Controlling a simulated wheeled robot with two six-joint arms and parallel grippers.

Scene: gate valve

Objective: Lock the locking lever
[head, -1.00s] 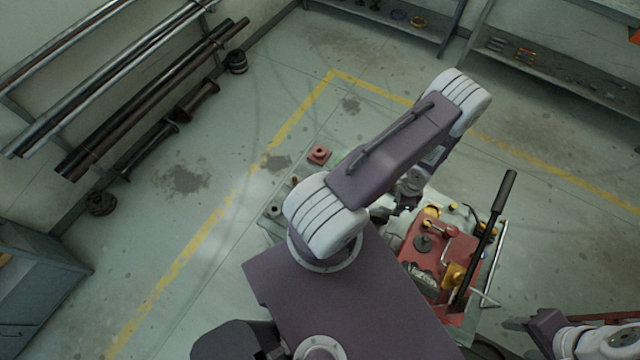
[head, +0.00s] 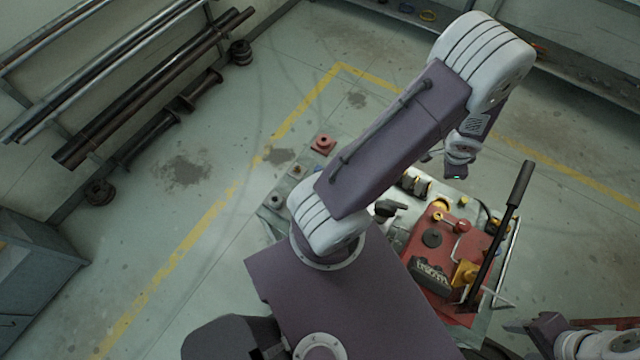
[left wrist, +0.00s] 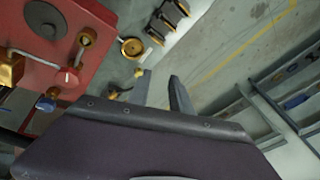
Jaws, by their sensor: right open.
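A red pump-like unit (head: 438,245) with a long black-gripped handle (head: 495,235) stands below right of centre in the head view. Its red top (left wrist: 50,50) with brass fittings and a small lever (left wrist: 58,65) shows at the left in the left wrist view. I cannot tell which part is the locking lever. My left gripper (left wrist: 162,90) has its two fingers apart with nothing between them, to the right of the red unit there; its fingers are not clear in the head view. My right gripper (head: 516,328) is open at the lower right, apart from the unit.
The unit sits on a pale bench (head: 275,205) with small fittings, including a red block (head: 323,144). Pipes on a rack (head: 150,95) line the left wall. Shelving (head: 590,75) stands at the upper right. The floor around is mostly clear.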

